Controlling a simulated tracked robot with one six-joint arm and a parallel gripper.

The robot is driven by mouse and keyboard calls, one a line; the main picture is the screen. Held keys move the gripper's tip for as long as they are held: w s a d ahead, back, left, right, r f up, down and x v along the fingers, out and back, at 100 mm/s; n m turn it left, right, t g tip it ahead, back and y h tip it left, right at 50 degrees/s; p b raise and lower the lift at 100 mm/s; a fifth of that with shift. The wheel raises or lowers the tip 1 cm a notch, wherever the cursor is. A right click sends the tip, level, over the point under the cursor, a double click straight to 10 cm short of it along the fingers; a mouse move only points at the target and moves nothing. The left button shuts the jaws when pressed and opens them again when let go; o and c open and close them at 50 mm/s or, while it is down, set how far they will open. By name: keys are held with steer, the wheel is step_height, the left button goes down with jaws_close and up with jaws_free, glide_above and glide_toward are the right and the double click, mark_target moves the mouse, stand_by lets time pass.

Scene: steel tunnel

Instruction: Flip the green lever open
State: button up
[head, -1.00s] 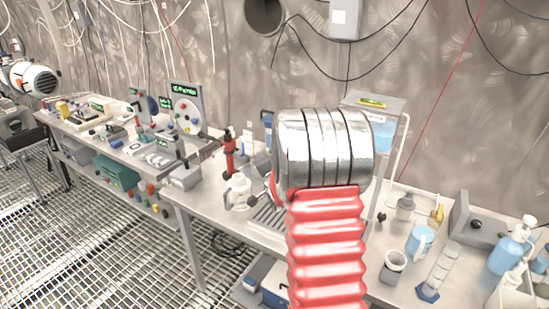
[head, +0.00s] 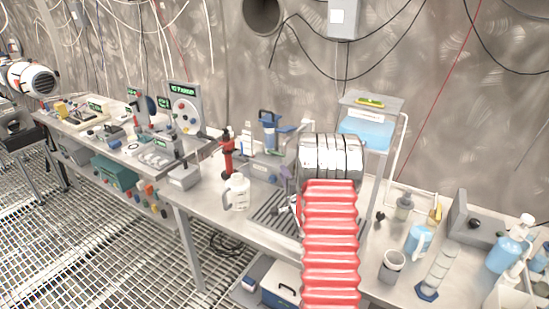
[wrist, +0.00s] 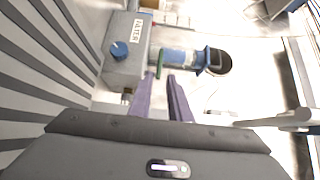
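The green lever (wrist: 160,63) shows in the wrist view as a short narrow green piece beside the blue filter body (wrist: 180,62), which has a dark round end. It is mounted by a grey box (wrist: 127,50) labelled FILTER with a blue knob. My gripper (wrist: 161,76) has its two purple fingers apart, with a narrow gap between them. The tips point at the lever and lie close to it; I cannot tell whether they touch. In the head view the blue filter (head: 268,132) stands behind the bench's grey box, and I cannot make out the lever there.
A slatted drain tray (head: 268,213) lies beside my arm. A white jug (head: 237,192) and a red clamp-like fitting (head: 227,155) stand to the left. A water tank (head: 366,132) rises behind my arm. Bottles, a beaker (head: 392,265) and a cylinder (head: 437,270) crowd the right.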

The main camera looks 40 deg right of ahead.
mark_target(275, 163)
steer(key=shift+x, duration=6.85)
steer(key=shift+f, duration=0.1)
jaws_close()
